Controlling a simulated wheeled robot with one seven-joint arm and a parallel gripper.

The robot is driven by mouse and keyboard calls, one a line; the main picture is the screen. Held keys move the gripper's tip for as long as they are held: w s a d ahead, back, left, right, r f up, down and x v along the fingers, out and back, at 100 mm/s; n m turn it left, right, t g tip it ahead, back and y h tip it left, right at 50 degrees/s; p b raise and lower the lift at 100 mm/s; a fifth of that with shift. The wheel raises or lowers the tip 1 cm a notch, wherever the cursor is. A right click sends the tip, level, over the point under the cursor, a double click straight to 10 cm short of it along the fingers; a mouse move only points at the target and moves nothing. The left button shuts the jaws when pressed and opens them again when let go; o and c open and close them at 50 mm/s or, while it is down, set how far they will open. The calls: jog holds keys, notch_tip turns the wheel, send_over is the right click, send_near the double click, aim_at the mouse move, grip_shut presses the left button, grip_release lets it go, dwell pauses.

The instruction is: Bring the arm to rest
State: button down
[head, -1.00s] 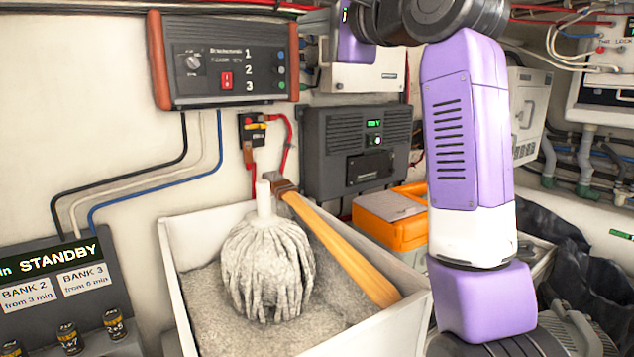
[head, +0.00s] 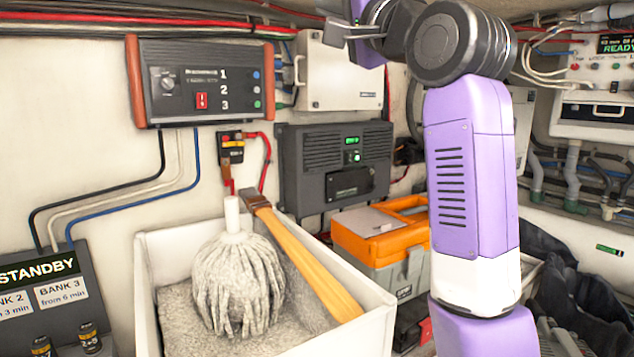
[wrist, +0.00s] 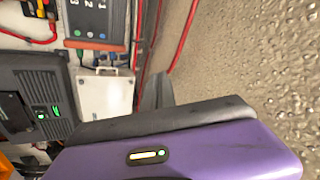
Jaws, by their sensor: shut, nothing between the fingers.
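My arm stands on the right of the head view, with purple links and a dark grey joint. My gripper (head: 336,29) shows at the top of the head view, partly cut off by the frame edge. Its grey fingers point left, shut and empty, in front of a white wall box. In the wrist view, a purple housing of mine with a small lit indicator fills the lower part, under a dark grey edge.
A white bin (head: 350,335) holds a mop head (head: 238,285) and a wooden-handled tool (head: 305,262). An orange-and-grey toolbox (head: 385,240) stands behind it. Wall units include a switch panel (head: 205,82), a white box (head: 340,75) and a dark charger (head: 335,168). A standby panel (head: 40,300) is at left.

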jog(key=s+d+f+n+t+h+b, duration=0.1)
jog(key=d+f+t+h, duration=0.15)
jog(key=f, duration=0.85)
jog(key=d+f+n+t+h+b, duration=0.15)
jog(key=d+f, duration=0.25)
jog(key=f, duration=0.6)
jog(key=s+d+f+h, duration=0.1)
jog(key=s+d+f, duration=0.15)
jog(key=f, duration=0.45)
jog(key=s+d+f+n+h+b, duration=0.15)
jog(key=s+f, duration=0.25)
jog(key=f, duration=0.4)
jog(key=s+d+f+h, duration=0.2)
jog(key=s+f, duration=0.1)
jog(key=f, duration=0.4)
jog(key=s+d+f+n+g+h+b, duration=0.1)
jog(key=s+d+f+g+b, duration=0.1)
jog(key=s+f, duration=0.8)
jog(key=s+d+f+n+g+b, duration=0.1)
jog(key=s+f+g+b, duration=0.1)
jog(key=s+f, duration=0.9)
jog(key=s+d+f+n+g+h+b, duration=0.1)
jog(key=s+f+g, duration=0.3)
jog(key=s+f, duration=0.6)
jog(key=s+d+b, duration=0.1)
jog(key=s, duration=0.9)
jog(key=shift+s+d+f+g+h, duration=0.25)
jog(key=shift+d+g+h, duration=0.05)
jog(key=shift+d+h, duration=0.05)
